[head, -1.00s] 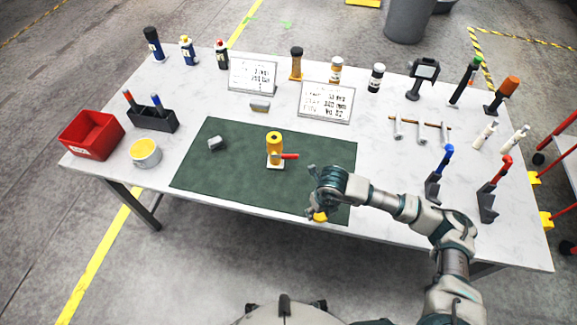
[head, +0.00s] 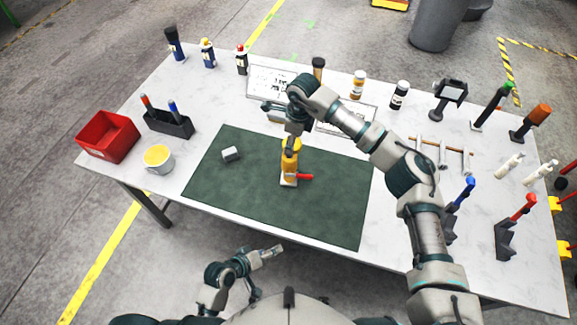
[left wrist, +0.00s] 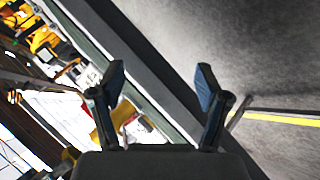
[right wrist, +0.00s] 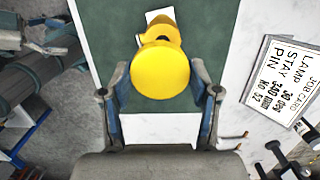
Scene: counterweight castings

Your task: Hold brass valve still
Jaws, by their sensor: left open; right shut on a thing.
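The brass valve (head: 288,168), a yellow upright body with a red lever on a white base, stands on the green mat. My right gripper (head: 293,134) is above it, shut on a yellow round piece (right wrist: 160,70). In the right wrist view this piece covers part of the valve (right wrist: 161,31); I cannot tell whether they touch. My left gripper (head: 272,252) is open and empty, in front of the table's near edge and apart from the valve. Its open fingers also show in the left wrist view (left wrist: 160,82).
A small grey block (head: 230,154) lies on the mat (head: 325,215), left of the valve. A red bin (head: 107,138), a yellow-filled pot (head: 159,159) and a pen holder (head: 168,124) stand at left. Tools and bottles stand at right and back. The mat's front is clear.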

